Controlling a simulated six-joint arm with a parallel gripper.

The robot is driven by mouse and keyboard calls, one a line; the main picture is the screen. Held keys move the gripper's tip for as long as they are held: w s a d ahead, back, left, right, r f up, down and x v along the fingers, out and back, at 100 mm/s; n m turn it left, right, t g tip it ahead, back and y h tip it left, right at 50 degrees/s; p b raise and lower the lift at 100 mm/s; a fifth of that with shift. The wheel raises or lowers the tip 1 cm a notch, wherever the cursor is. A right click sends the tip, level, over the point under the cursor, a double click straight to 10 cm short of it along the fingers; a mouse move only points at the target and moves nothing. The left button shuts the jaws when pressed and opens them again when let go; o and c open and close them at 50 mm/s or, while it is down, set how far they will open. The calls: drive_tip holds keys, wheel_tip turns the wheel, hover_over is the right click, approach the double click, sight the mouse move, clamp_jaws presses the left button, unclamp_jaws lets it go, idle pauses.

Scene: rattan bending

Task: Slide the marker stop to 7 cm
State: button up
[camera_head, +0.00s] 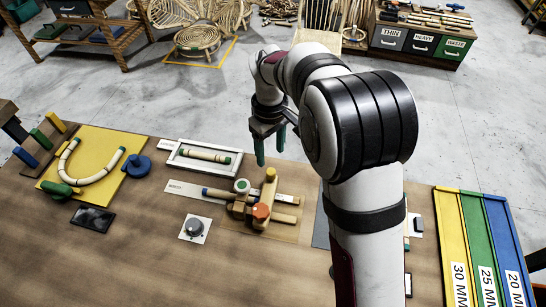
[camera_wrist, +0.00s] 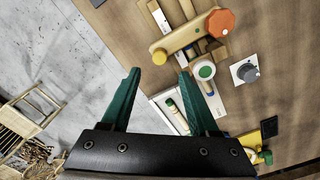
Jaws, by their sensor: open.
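A wooden jig (camera_head: 262,205) stands on the bench, with an orange knob (camera_head: 261,211), a yellow knob (camera_head: 270,174) and a green-and-white round cap (camera_head: 241,186). A pale scale strip (camera_head: 186,190) runs into it from the left, with a wooden rod lying along it. I cannot tell for sure which part is the marker stop; the scale marks are too small to read. My gripper (camera_head: 270,148) is open and empty above the bench's far edge, behind the jig. In the wrist view its green fingers (camera_wrist: 158,74) are apart, with the green-and-white cap (camera_wrist: 204,70) beyond the right fingertip.
A white tray (camera_head: 176,157) holding a short green-ended rod lies behind the strip. A grey dial (camera_head: 194,228) sits in front. A yellow board (camera_head: 82,187) with a bent rod is at left. Yellow, green and blue channels (camera_head: 450,240) are at right. The bench front is clear.

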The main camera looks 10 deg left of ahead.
sight(271, 171)
wheel_tip(271, 171, down, 8)
drive_tip(key=shift+r, duration=0.2)
clamp_jaws()
drive_tip(key=shift+r, duration=0.1)
idle(1.3)
